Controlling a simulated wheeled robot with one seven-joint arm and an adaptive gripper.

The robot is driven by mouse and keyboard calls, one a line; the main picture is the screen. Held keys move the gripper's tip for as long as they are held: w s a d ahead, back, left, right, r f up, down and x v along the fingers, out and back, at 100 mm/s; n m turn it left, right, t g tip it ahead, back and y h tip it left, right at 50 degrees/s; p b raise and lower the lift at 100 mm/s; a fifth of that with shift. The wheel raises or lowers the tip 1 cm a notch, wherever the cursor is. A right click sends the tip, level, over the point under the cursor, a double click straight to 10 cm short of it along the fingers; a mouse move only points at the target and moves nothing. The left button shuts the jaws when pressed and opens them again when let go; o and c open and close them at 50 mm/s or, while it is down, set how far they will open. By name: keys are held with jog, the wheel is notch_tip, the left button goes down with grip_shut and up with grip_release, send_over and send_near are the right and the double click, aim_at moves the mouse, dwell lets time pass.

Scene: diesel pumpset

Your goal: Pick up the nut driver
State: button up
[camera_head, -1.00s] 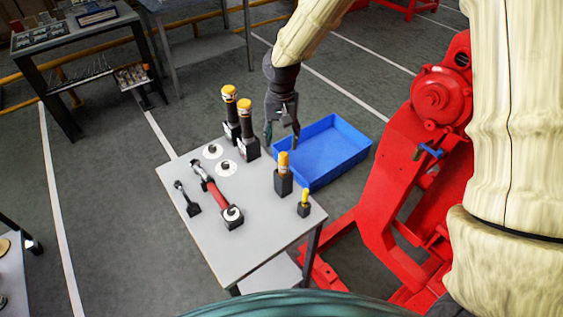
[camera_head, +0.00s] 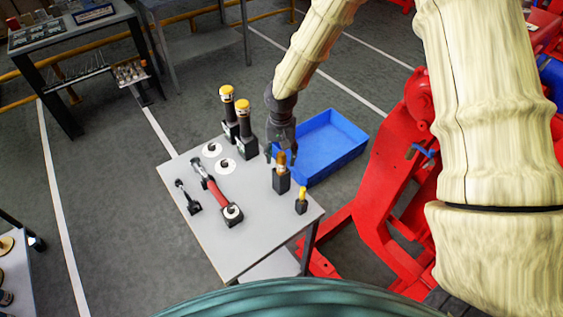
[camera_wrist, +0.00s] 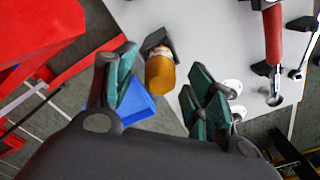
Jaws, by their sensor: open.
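An orange-handled driver (camera_head: 281,159), which looks like the nut driver, stands upright in a black block holder (camera_head: 282,181) near the table's right edge. My gripper (camera_head: 279,154) is open just above and at its handle in the head view. In the wrist view the orange handle (camera_wrist: 160,76) points towards the camera between the two spread green-padded fingers of my gripper (camera_wrist: 158,80). The driver's lower end is hidden in the holder.
A smaller yellow-handled tool (camera_head: 302,194) stands close by, nearer the front corner. Two tall yellow-topped tools (camera_head: 243,121) stand at the back edge. A red-handled tool (camera_head: 215,192) lies to the left. A blue bin (camera_head: 335,150) is behind the table; red machinery (camera_head: 390,190) is right.

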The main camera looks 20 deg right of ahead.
jog(key=shift+f, duration=0.45)
grip_shut()
jog(key=shift+r, duration=0.1)
notch_tip(320, 180, up, 18)
jog(key=b, duration=0.5)
dwell(0.4)
